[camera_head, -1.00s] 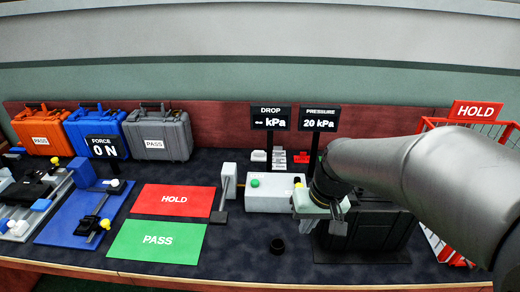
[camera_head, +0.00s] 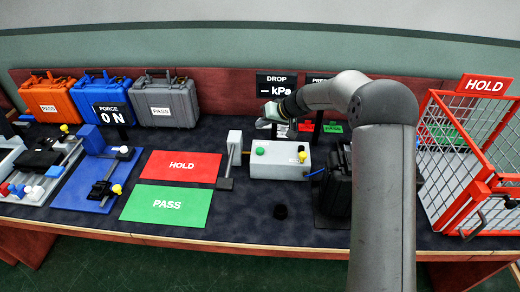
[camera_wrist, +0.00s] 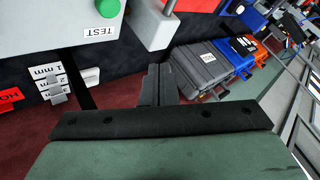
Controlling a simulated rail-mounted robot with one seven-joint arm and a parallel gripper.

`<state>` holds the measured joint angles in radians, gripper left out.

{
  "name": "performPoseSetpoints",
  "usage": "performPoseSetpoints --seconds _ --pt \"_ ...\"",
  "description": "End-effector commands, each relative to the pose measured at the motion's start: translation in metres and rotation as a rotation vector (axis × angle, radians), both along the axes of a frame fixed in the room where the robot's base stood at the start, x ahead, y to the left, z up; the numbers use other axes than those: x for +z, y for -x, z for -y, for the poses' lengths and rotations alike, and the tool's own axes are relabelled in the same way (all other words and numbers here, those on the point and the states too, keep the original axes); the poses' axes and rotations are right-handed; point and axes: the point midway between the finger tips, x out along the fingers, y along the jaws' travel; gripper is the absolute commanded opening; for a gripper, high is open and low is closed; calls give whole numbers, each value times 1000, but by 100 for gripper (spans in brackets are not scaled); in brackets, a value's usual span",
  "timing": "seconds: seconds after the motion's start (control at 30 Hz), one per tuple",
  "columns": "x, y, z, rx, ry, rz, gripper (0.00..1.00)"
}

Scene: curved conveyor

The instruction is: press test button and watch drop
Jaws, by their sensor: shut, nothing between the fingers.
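The grey test box (camera_head: 280,160) stands mid-table with a green button (camera_head: 260,151) on its left part. In the wrist view the green button (camera_wrist: 109,9) is at the top edge, above a TEST label (camera_wrist: 99,33). My gripper (camera_head: 266,124) is behind the box, apart from the button. In the wrist view its fingers (camera_wrist: 158,72) are together and empty. The DROP display (camera_head: 276,85) reads a dash and kPa. The PRESSURE display (camera_head: 318,79) is mostly hidden by my arm. A black case (camera_head: 338,185) stands right of the box, partly hidden.
Red HOLD (camera_head: 182,166) and green PASS (camera_head: 166,205) mats lie left of the box. A small upright grey block (camera_head: 234,147) stands beside it. A red wire cage (camera_head: 463,160) is at right. Orange, blue and grey cases line the back left.

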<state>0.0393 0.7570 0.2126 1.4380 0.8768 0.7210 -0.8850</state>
Motion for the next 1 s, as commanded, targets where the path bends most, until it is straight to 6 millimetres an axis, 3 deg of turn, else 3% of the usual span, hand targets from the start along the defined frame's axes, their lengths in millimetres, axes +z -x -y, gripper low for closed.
performPoseSetpoints --seconds 0.27,0.73,1.0 --pt "-10 0 0 0 1 -2 0" --pt "-75 1 0 0 1 -2 0" --pt "-89 0 0 0 1 -1 0"
